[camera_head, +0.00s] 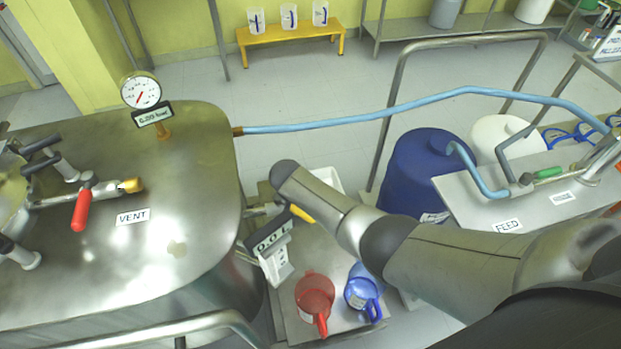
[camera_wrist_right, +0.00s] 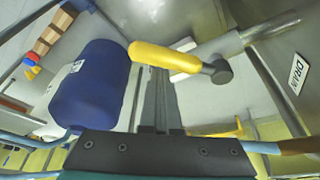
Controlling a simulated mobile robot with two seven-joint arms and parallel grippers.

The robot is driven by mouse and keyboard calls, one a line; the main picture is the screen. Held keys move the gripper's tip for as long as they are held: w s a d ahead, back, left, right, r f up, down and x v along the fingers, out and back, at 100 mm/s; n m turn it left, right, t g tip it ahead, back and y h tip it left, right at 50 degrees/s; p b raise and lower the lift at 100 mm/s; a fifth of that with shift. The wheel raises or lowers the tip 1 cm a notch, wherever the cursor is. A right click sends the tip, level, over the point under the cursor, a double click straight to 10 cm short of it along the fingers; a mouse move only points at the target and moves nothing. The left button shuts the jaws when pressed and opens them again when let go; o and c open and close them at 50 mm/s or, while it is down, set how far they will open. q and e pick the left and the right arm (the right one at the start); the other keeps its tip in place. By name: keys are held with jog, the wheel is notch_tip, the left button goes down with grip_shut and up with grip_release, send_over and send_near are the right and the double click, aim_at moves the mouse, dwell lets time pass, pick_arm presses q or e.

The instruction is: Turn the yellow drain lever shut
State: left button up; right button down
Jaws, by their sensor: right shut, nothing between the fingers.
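The yellow drain lever (camera_wrist_right: 165,57) crosses the upper middle of the right wrist view. It runs left from a grey pivot on the metal drain pipe (camera_wrist_right: 262,29), near the DRAIN label (camera_wrist_right: 297,72). In the head view the lever (camera_head: 303,214) shows only in part beside my right arm. My right gripper (camera_wrist_right: 160,90) is shut and empty. Its dark fingers reach up to the lever, which covers their far ends in the wrist view. I cannot tell whether they touch it. In the head view my right arm hides this gripper. My left gripper is not in view.
A display reading 0.0 L (camera_head: 270,238) stands below the drain. A red jug (camera_head: 315,298) and a blue jug (camera_head: 362,295) sit on the lower bench. The steel reactor top (camera_head: 190,225) is at left, a blue drum (camera_head: 420,170) at right. A blue hose (camera_head: 380,112) spans behind.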

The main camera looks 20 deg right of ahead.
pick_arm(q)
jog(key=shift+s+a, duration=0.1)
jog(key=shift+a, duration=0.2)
pick_arm(e)
jog(key=shift+a, duration=0.1)
jog(key=shift+r, duration=0.15)
